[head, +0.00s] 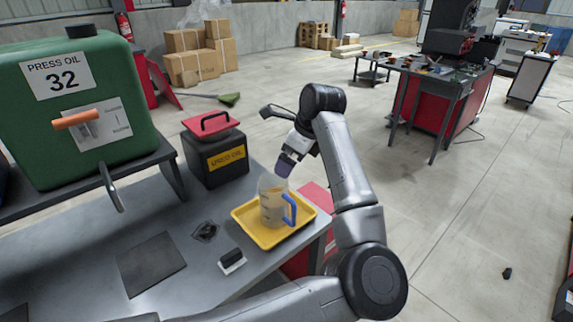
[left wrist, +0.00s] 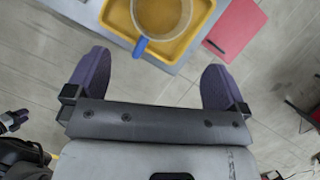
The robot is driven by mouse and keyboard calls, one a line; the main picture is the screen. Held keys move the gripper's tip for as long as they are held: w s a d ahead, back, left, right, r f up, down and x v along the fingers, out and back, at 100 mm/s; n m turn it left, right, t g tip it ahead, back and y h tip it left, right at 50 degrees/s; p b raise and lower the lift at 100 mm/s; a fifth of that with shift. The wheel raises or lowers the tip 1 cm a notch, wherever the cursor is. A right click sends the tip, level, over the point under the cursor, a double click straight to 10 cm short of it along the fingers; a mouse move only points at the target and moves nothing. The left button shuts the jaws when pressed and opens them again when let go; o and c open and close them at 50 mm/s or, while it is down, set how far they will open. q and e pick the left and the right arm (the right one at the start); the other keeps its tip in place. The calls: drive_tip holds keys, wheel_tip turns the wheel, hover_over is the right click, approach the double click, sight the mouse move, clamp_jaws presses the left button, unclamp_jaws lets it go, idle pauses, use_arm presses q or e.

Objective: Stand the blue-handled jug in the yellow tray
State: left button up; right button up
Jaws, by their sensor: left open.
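The clear jug (head: 271,208) with a blue handle (head: 289,210) stands upright inside the yellow tray (head: 248,228) and holds amber liquid. In the left wrist view the jug (left wrist: 162,14) is seen from above at the top, partly cut off, with its handle (left wrist: 140,46) pointing towards my gripper. The tray (left wrist: 187,46) shows around it. My left gripper (head: 285,165) is above and beyond the jug in the head view. Its purple fingers are spread and empty in the left wrist view (left wrist: 156,68), apart from the handle.
A green press oil tank (head: 75,150) with an orange-handled tap stands at the left. A black used oil can (head: 214,158) with a red top is behind the tray. A small black-and-white block (head: 232,261) and dark mat (head: 150,263) lie on the grey bench.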

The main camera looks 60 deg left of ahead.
use_arm(q)
drive_tip(key=shift+v, duration=1.15)
